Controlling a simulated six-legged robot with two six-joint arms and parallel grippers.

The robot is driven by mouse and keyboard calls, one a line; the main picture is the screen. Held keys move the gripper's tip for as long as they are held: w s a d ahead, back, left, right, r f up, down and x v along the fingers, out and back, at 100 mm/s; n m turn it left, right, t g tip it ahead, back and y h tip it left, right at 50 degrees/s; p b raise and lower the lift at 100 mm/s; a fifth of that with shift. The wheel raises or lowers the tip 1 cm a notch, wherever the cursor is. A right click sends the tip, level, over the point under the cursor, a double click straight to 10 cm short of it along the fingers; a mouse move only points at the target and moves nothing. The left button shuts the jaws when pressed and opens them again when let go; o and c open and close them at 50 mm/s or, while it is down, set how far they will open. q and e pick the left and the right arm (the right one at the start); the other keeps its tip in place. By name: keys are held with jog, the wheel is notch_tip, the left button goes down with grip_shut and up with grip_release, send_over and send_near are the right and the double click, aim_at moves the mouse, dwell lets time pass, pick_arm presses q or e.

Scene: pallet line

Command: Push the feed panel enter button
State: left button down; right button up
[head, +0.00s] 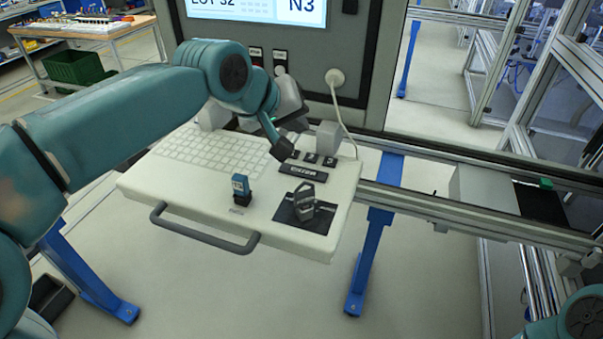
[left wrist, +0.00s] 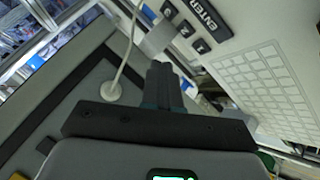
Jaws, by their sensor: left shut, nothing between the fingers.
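The feed panel is a white console shelf (head: 190,203) below a screen. Its enter button (head: 303,173) is a wide black bar with white lettering, right of the keyboard. In the left wrist view the ENTER lettering (left wrist: 203,15) is readable near the top edge. My left gripper (head: 283,150) is shut and empty, its dark fingers pointing down close to the upper left end of the button. In the left wrist view the fingers (left wrist: 163,72) appear apart from the button. Contact cannot be judged from the head view. My right gripper is not in view.
Small black keys (head: 311,158) sit just behind the enter button. A keyboard (head: 205,150) lies left. A blue-topped device (head: 241,188) and a grey clip-like object on a black pad (head: 293,213) stand in front. A white cable (head: 343,120) hangs behind.

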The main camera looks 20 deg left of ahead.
pick_arm(q)
jog(key=b, duration=0.5)
send_over(300, 173)
notch_tip(300, 173, down, 7)
jog(key=shift+s+a+r, duration=0.1)
jog(key=shift+a+r, duration=0.05)
jog(key=shift+s+f+b, duration=0.1)
jog(key=shift+f+b, duration=0.25)
jog(key=shift+b, duration=0.05)
jog(key=shift+f, duration=0.15)
jog(key=shift+w+f, duration=0.1)
jog(key=shift+w, duration=0.15)
jog(key=shift+s, duration=0.25)
jog(key=shift+w, duration=0.1)
jog(key=shift+w, duration=0.1)
